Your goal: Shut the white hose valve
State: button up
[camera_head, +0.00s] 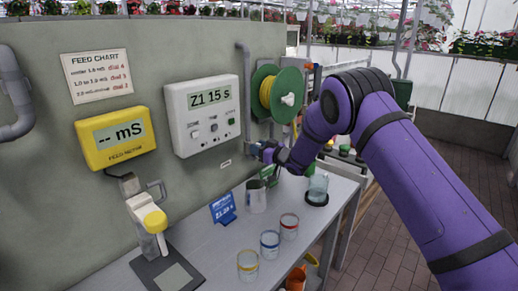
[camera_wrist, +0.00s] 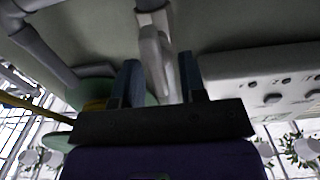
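The white hose valve (camera_wrist: 155,50) shows in the wrist view as a pale lever hanging from a grey pipe fitting. My gripper (camera_wrist: 160,60) is open, with one dark finger on each side of the lever. A gap shows between the lever and the right finger; I cannot tell whether the left finger touches it. In the head view my gripper (camera_head: 258,149) is at the wall, below the green hose reel (camera_head: 284,95) and by the lower end of the grey pipe (camera_head: 245,80). The valve is hidden or too small to tell there.
A white timer box (camera_head: 202,115) and a yellow feed meter (camera_head: 116,138) hang on the wall to the left. The bench below holds a metal jug (camera_head: 256,197), a blue sign (camera_head: 223,208), several banded cups and a glass jar (camera_head: 318,186). Floor shows at right.

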jog(key=c, duration=0.6)
jog(key=shift+d, duration=0.1)
jog(key=shift+w+d+m, duration=0.1)
jog(key=shift+w+m, duration=0.05)
jog(key=shift+m, duration=0.85)
jog(key=m, duration=0.5)
jog(key=f+m, duration=0.1)
jog(key=m, duration=0.4)
jog(key=w+m, duration=0.1)
jog(key=m, duration=0.5)
jog(key=shift+d+f, duration=0.3)
